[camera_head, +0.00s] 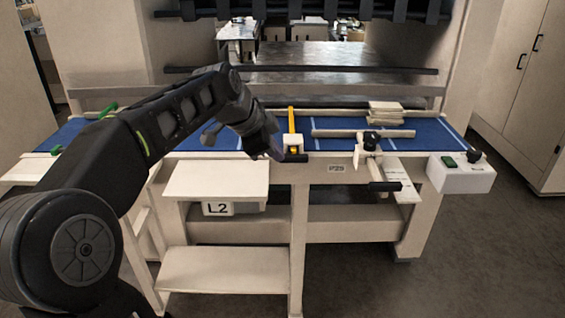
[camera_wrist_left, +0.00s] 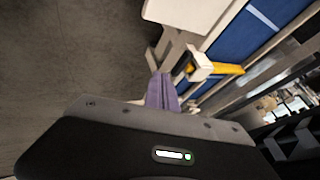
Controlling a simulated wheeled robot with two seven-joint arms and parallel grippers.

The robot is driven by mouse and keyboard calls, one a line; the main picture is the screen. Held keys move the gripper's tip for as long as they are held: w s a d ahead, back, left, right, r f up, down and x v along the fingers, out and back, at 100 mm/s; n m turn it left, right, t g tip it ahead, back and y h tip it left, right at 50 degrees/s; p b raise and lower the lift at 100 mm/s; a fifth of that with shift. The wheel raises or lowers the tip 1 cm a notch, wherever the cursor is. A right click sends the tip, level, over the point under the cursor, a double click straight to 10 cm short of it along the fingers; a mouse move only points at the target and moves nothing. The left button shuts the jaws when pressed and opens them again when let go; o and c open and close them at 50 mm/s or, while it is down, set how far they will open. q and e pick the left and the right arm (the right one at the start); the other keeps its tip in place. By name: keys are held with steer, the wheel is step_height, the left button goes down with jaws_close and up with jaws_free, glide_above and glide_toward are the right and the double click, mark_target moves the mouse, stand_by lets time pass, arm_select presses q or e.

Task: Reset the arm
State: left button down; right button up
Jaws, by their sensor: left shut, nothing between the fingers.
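My left arm comes in from the left in the head view and reaches over the front edge of the blue table. My left gripper (camera_head: 276,152) is at its end, just in front of the table edge and left of a white block with a yellow strip (camera_head: 293,142). In the left wrist view the purple-grey fingers of the gripper (camera_wrist_left: 162,92) are together with nothing between them. The white block (camera_wrist_left: 200,65) and its yellow strip lie just beyond the fingers. My right gripper does not show.
The machine table (camera_head: 220,135) has a blue surface. A stack of pale pieces (camera_head: 385,113) lies at its back right. A white clamp-like fixture (camera_head: 367,160) and a control box with a green button (camera_head: 460,172) sit at the front right. A shelf (camera_head: 217,181) marked L2 juts out below.

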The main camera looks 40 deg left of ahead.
arm_select(q)
steer(key=shift+s+r, duration=0.15)
steer(key=shift+r, duration=0.1)
stand_by(0.5)
